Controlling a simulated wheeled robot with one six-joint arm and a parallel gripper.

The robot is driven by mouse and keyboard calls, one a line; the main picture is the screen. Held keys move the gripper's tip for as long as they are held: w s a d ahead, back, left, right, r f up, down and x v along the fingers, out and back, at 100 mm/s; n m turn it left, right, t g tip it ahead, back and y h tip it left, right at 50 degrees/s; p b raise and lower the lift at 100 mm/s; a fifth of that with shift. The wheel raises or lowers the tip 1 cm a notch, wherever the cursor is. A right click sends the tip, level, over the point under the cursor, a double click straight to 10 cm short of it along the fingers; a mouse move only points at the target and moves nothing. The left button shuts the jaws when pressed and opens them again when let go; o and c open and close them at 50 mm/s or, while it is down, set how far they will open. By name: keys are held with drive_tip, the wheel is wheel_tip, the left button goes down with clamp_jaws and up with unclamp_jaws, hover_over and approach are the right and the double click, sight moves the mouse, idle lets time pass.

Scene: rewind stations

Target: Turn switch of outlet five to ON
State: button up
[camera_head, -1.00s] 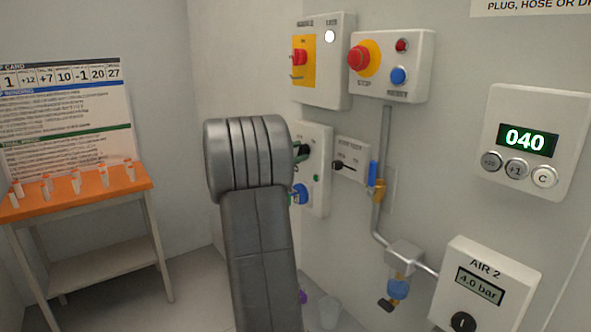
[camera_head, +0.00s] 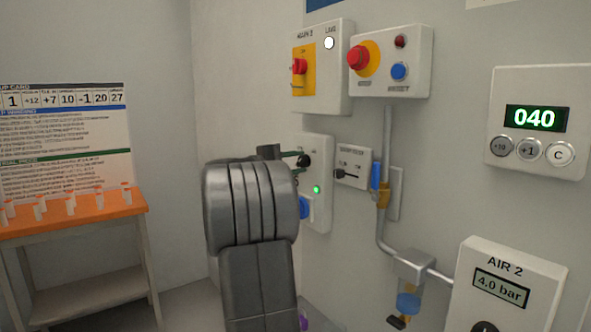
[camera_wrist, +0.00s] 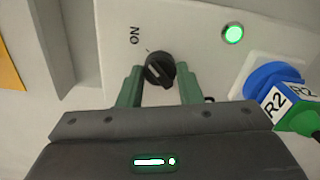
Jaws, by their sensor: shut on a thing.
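The outlet panel (camera_head: 323,148) is a pale box on the wall, behind and right of my arm in the head view. The wrist view shows its black rotary switch (camera_wrist: 160,65) up close, with the word ON beside it. My gripper (camera_wrist: 159,82) has its green fingers on either side of the knob and is shut on it. The knob is turned at a slant; I cannot tell its exact setting. A round green lamp (camera_wrist: 233,34) on the panel is lit. The outlet number is not readable in these views.
A blue R2 connector (camera_wrist: 275,85) sits close to my gripper's right side in the wrist view. A small lever box (camera_head: 353,167), a blue valve handle (camera_head: 376,175) and a stop box (camera_head: 391,62) are nearby. An orange table (camera_head: 120,211) stands at left.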

idle(0.4)
drive_tip(key=o, duration=1)
drive_tip(key=shift+a, duration=0.1)
drive_tip(key=p+v, duration=0.1)
drive_tip(key=v, duration=1.2)
drive_tip(key=shift+s+a, duration=0.25)
drive_tip(key=shift+s, duration=0.05)
drive_tip(key=shift+d, duration=0.1)
drive_tip(key=b+x, duration=0.1)
drive_tip(key=x, duration=1.2)
drive_tip(key=shift+w+d, duration=0.3)
drive_tip(key=shift+a, duration=0.15)
